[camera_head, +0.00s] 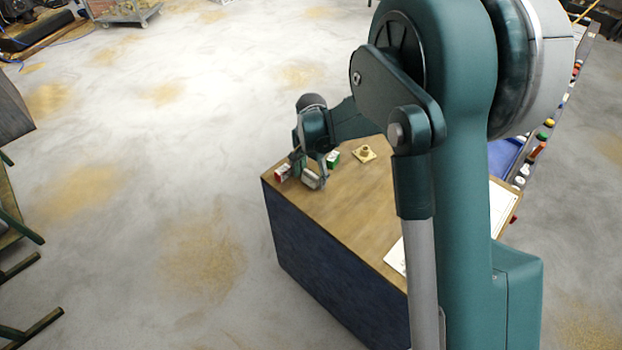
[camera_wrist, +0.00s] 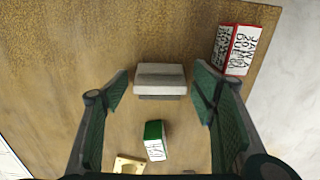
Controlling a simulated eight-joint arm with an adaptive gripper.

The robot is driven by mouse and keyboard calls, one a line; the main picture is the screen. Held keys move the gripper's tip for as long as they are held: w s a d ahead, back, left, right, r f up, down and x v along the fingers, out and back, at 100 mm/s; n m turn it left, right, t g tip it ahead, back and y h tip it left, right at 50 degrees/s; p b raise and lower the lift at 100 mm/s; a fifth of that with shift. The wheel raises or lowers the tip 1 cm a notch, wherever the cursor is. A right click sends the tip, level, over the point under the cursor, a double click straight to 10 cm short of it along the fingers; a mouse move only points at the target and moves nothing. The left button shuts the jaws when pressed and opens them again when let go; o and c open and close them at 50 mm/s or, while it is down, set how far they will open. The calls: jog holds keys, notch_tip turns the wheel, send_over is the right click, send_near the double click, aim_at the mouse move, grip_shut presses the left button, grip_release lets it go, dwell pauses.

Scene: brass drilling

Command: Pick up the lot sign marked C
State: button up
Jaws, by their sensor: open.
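My gripper (camera_head: 310,172) hangs over the far left corner of a wooden-topped bench (camera_head: 340,210). In the wrist view my gripper (camera_wrist: 160,78) is open, its fingers spread to either side of a pale grey wedge-like block (camera_wrist: 160,79). The block also shows in the head view (camera_head: 311,181), close beside the fingers. I see no gap-free contact between fingers and block. No letter C is legible on any face, so I cannot confirm which thing is the lot sign.
A red-and-white box with dark lettering (camera_wrist: 236,50) stands right of the fingers. A green-and-white box (camera_wrist: 154,140) and a brass flanged part (camera_wrist: 129,164) lie nearer the wrist. White paper (camera_head: 397,258) lies on the bench. The bench edge is close to the red box.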

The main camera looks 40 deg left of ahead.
aim_at(311, 173)
jog(key=shift+c, duration=0.3)
jog(key=c, duration=0.9)
jog(key=shift+r, duration=5)
